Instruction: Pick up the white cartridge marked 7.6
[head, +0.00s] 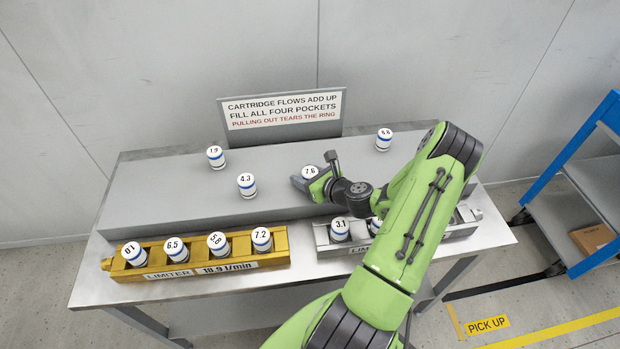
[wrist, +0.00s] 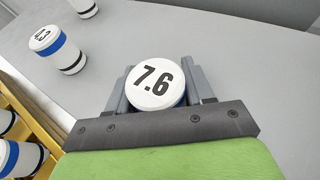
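Other cartridges marked 4.3 (head: 246,185), 1.9 (head: 215,157) and one at the back right (head: 384,139) stand on the shelf (head: 160,190). A gold limiter block (head: 285,245) holds several cartridges. A silver block (head: 322,240) is partly behind my arm. A sign (head: 282,108) stands behind.

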